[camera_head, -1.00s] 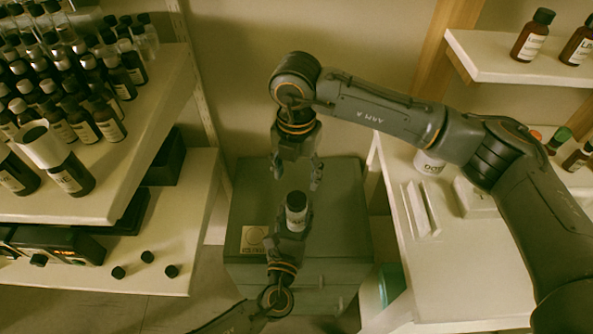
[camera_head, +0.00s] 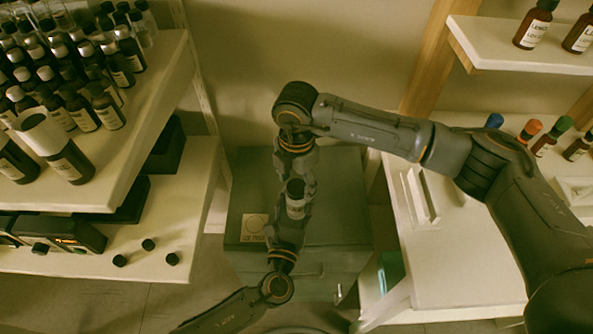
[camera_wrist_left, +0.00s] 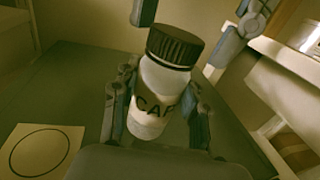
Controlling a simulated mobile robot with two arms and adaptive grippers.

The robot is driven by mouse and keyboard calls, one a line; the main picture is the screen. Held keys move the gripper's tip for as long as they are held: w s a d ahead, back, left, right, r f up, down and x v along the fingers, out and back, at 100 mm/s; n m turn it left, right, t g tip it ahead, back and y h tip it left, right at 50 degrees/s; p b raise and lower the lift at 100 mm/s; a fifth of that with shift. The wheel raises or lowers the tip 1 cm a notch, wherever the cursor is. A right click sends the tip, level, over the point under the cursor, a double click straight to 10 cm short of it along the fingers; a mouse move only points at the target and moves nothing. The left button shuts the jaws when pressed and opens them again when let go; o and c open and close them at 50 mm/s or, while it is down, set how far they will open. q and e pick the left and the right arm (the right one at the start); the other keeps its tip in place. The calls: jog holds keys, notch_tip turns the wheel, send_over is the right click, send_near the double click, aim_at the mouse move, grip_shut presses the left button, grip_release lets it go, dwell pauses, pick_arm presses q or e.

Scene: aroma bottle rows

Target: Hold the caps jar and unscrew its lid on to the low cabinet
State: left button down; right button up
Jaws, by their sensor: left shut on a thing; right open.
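The caps jar (camera_head: 296,209) is a small white jar with a dark ribbed lid (camera_wrist_left: 175,46), upright or slightly tilted, above the low cabinet (camera_head: 345,222). My left gripper (camera_head: 292,214) is shut on the jar body; its fingers flank the label in the left wrist view. The lid is on the jar. My right gripper (camera_head: 298,184) comes from above, open, with its fingertips on either side of the lid, seemingly apart from it. Its arm partly hides the lid in the head view. A pale square with a circle (camera_wrist_left: 40,152) lies on the cabinet top.
Shelves with many dark bottles (camera_head: 105,110) stand at the left, with loose black caps (camera_head: 148,244) on the lower one. At the right is a white table (camera_head: 450,265) with a pale rack (camera_head: 420,197). The cabinet's right top is clear.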

jog(key=shift+f, duration=0.25)
